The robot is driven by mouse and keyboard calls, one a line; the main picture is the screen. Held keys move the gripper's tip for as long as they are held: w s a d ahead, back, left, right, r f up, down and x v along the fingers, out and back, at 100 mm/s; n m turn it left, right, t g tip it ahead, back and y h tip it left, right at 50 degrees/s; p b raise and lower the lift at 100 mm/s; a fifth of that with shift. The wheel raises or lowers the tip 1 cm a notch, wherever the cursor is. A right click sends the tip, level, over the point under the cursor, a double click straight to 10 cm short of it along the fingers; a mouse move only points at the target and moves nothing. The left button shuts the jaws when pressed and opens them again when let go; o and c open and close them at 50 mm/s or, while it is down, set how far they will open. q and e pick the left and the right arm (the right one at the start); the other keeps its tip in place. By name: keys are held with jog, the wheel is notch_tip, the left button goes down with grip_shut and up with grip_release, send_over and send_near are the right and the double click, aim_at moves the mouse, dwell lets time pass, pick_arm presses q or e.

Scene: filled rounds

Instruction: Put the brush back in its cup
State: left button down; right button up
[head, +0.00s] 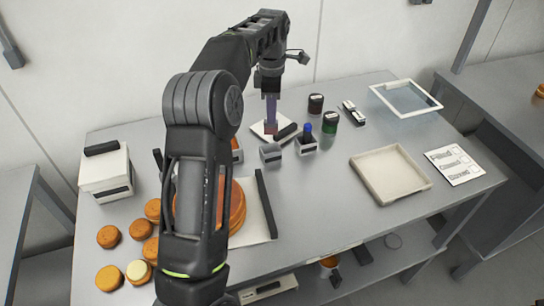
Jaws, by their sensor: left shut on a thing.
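My left gripper (270,90) is at the far middle of the table, pointing down, shut on a narrow upright object (270,112) with a purplish upper part and a reddish-brown lower end. It looks like the brush, but it is too small to be sure. Its lower end is over or on a white plate (258,128); I cannot tell if it touches. No cup is clearly recognizable. A small grey holder (270,153) and a holder with a blue-topped item (306,143) stand just nearer. My right gripper is not in view.
Dark red (316,104) and green (330,123) jars stand right of the gripper. A beige tray (390,175), a printed card (455,166) and a white-framed clear panel (381,92) lie farther right. Orange rounds (108,237) lie front left. My left arm hides the middle left.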

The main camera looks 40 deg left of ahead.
aim_at(272, 134)
pick_arm(q)
jog(key=shift+s+f+b, duration=0.15)
jog(key=shift+f+b, duration=0.35)
jog(key=shift+b, duration=0.05)
notch_tip(272, 134, down, 4)
jog(key=shift+r+b, duration=0.1)
jog(key=shift+b, duration=0.8)
jog(key=shift+f, duration=0.65)
notch_tip(272, 134, down, 4)
jog(key=shift+r+p, duration=0.25)
jog(key=shift+p, duration=0.35)
jog(key=shift+f, duration=0.15)
jog(key=shift+f, duration=0.1)
